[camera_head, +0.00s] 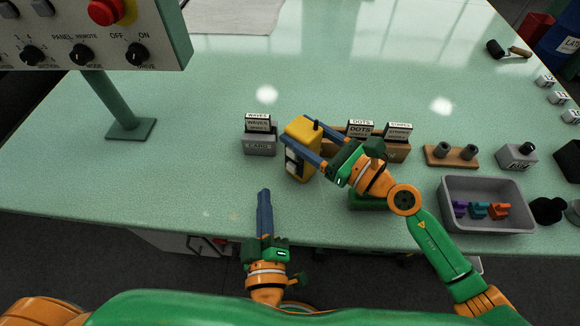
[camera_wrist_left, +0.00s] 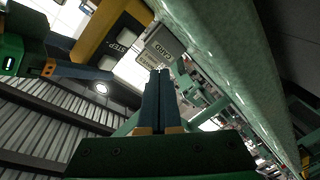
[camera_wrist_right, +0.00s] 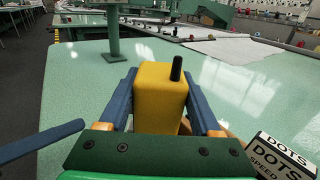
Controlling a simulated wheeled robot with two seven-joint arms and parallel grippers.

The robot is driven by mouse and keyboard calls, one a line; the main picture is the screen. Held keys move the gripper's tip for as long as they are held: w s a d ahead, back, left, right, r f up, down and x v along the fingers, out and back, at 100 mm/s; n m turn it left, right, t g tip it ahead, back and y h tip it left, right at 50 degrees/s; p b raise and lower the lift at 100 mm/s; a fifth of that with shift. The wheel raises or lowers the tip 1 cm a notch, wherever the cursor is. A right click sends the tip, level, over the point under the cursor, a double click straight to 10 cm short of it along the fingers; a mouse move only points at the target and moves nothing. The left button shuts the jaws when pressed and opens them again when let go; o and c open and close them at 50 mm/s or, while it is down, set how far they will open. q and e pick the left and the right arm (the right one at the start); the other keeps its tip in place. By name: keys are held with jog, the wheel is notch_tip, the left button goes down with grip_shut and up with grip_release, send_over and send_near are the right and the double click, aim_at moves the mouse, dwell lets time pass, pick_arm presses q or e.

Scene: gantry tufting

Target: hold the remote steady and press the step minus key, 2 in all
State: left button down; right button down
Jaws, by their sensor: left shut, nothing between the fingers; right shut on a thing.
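The yellow remote (camera_head: 301,133) stands above the bench, gripped by my right gripper (camera_head: 298,141), whose blue fingers lie on either side of it. In the right wrist view the remote (camera_wrist_right: 158,98) sits between both fingers, its black stub pointing up. Its key face is turned toward my left arm.
A grey CARD holder (camera_head: 260,146) stands left of the remote; DOTS (camera_head: 360,128) and STRIPES (camera_head: 397,132) cards stand right. A grey tray (camera_head: 488,220) holds small coloured pieces. A control panel (camera_head: 90,40) rises at upper left. The bench (camera_head: 190,175) is clear left of my left gripper.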

aim_at(292, 168)
dwell(0.6)
pick_arm(q)
jog(key=s+a, duration=0.2)
jog(key=s, duration=0.1)
jog(key=shift+s+a, duration=0.15)
jog(key=shift+a, duration=0.05)
jog(key=shift+d, duration=0.1)
jog(key=shift+w+d, duration=0.85)
jog(key=shift+w, duration=0.35)
jog(key=shift+w+d, duration=0.85)
jog(key=shift+w, duration=0.4)
jog(key=shift+w+d, duration=0.85)
jog(key=shift+w, duration=0.35)
jog(key=shift+w+d, duration=0.25)
jog(key=shift+w, duration=0.1)
